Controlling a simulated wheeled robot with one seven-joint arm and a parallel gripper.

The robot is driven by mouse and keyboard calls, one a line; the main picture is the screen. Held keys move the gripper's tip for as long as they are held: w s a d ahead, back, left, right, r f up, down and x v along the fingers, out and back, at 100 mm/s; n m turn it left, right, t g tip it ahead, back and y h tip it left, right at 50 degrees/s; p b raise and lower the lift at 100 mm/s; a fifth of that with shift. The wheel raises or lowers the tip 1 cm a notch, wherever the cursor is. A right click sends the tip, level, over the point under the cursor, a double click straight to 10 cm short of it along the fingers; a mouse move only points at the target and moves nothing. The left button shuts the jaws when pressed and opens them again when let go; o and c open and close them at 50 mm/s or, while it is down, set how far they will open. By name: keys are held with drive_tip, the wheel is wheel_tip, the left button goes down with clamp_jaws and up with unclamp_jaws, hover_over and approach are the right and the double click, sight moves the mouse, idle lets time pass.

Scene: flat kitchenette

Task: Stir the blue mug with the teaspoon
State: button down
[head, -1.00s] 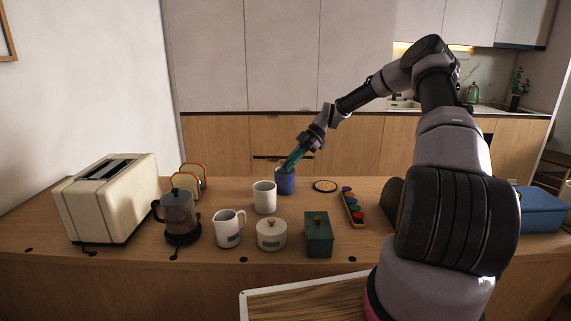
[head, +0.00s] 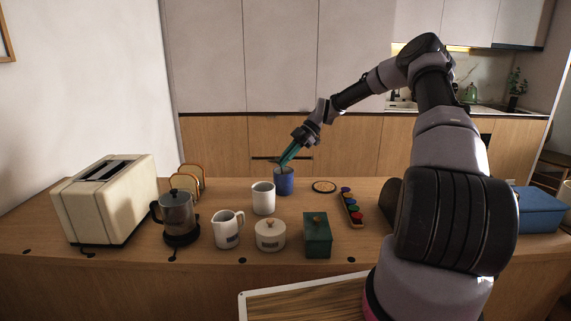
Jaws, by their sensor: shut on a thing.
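The blue mug (head: 284,184) stands upright on the counter, behind and to the right of the white mug (head: 263,198). My gripper (head: 287,158) is tilted down over the blue mug, with its teal fingers close above the rim. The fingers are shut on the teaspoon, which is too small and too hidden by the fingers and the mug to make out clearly. I cannot tell how deep the spoon sits in the mug.
Near the blue mug are a round coaster (head: 324,186), a rack of coloured capsules (head: 351,207), a green box (head: 317,234), a lidded sugar pot (head: 270,234) and a white jug (head: 227,228). A French press (head: 178,216), toast rack (head: 188,181) and toaster (head: 105,198) stand left.

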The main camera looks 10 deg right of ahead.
wheel_tip(320, 180, up, 7)
drive_tip(key=s+a, duration=0.2)
drive_tip(key=shift+s, duration=0.15)
idle(0.5)
idle(0.7)
wheel_tip(320, 180, up, 5)
drive_tip(key=shift+r, duration=0.1)
idle(0.4)
idle(0.5)
